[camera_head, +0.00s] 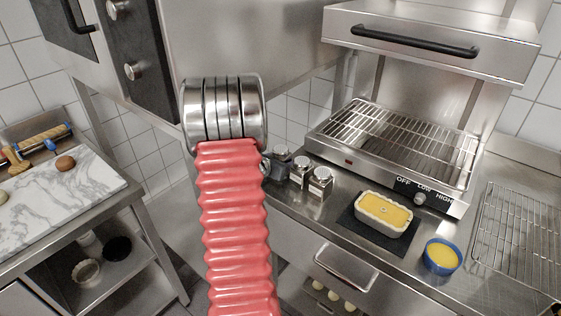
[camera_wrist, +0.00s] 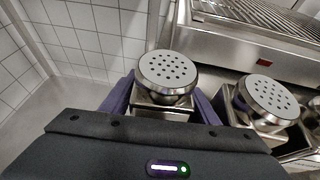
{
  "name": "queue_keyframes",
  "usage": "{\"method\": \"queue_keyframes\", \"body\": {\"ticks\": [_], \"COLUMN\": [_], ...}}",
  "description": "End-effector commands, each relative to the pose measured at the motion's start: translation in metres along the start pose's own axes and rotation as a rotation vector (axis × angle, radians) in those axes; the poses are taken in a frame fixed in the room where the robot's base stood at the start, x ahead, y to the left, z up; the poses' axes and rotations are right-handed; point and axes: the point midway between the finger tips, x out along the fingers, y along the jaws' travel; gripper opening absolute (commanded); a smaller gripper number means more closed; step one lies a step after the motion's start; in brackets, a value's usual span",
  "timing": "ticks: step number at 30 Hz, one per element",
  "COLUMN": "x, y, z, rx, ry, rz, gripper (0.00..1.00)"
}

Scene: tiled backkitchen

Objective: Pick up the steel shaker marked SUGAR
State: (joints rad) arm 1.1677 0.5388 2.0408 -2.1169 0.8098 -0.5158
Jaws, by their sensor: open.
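Steel shakers with perforated round tops stand on the counter. In the wrist view one shaker (camera_wrist: 167,72) stands upright between the two purple fingers of my gripper (camera_wrist: 163,94), which is open around it. A second shaker (camera_wrist: 268,98) stands just right of the right finger, and part of another shows at the right edge. In the head view two shakers, one (camera_head: 301,170) and a nearer one (camera_head: 321,182), stand right of my red arm, which mostly hides the gripper. No SUGAR marking is readable, so I cannot tell which shaker bears it.
The grill with a wire rack (camera_head: 385,140) stands behind and right of the shakers. A loaf tin (camera_head: 384,222) on a dark mat, a blue bowl (camera_head: 441,265) and a cooling rack (camera_head: 515,240) lie further right. A marble board (camera_head: 60,195) is on the left table.

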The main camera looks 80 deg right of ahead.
Motion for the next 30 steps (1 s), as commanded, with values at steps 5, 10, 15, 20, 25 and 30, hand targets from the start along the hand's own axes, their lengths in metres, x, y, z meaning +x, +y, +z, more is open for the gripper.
{"method": "queue_keyframes", "body": {"ticks": [5,10,15,20,25,30], "x": [-0.0003,-0.0004,-0.0004,-0.0004,-0.0005,-0.0005], "y": [0.0000,0.0000,-0.0001,-0.0001,-0.0001,0.0000], "z": [0.0001,0.0002,0.0002,0.0002,0.0002,0.0007], "rx": [0.000,0.000,0.000,0.000,0.000,0.001], "ry": [0.000,0.000,0.000,0.000,0.000,-0.001], "rz": [0.000,0.000,0.000,0.000,0.000,0.000], "gripper": [0.55,0.55,0.49,0.38,0.26,0.19]}}
